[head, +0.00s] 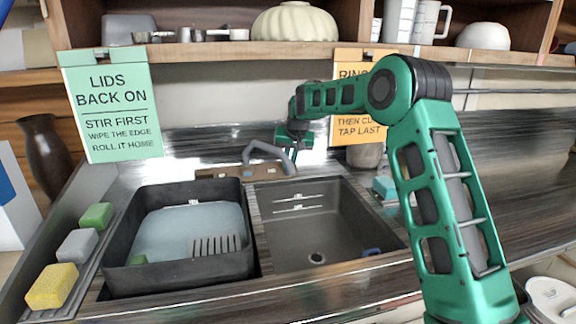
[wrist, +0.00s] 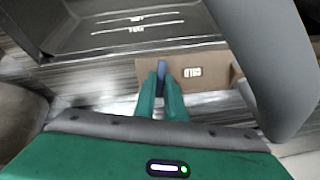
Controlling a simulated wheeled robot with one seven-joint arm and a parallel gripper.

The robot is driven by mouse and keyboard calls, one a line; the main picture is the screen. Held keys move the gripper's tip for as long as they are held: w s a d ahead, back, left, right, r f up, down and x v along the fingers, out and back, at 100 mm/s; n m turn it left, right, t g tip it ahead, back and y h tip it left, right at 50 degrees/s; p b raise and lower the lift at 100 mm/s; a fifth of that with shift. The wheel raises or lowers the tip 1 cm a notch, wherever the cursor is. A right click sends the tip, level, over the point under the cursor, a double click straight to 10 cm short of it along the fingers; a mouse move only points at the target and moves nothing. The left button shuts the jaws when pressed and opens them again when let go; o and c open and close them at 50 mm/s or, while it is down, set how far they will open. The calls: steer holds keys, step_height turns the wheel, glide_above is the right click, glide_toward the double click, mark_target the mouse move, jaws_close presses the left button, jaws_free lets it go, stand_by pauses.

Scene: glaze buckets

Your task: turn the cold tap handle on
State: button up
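The cold tap handle (wrist: 161,70) is a small blue lever on a tan plate (wrist: 210,76) marked "COLD", which reads upside down in the wrist view. My gripper (wrist: 161,88) has its two green fingers on either side of the blue lever, with hardly any gap beside it, so it looks shut on the handle. The grey tap spout (wrist: 245,50) rises close on the right in the wrist view. In the head view, my gripper (head: 290,140) is behind the curved spout (head: 268,152), and the blue lever cannot be made out there.
Sponges (head: 77,246) line the left edge. An orange sign (head: 352,95) and a shelf (head: 220,54) are behind and above.

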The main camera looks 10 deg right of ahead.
steer(key=o, duration=0.4)
steer(key=shift+o, duration=0.2)
steer(key=shift+r, duration=0.1)
steer(key=v, duration=1)
steer(key=shift+r, duration=0.2)
steer(key=shift+s, duration=0.2)
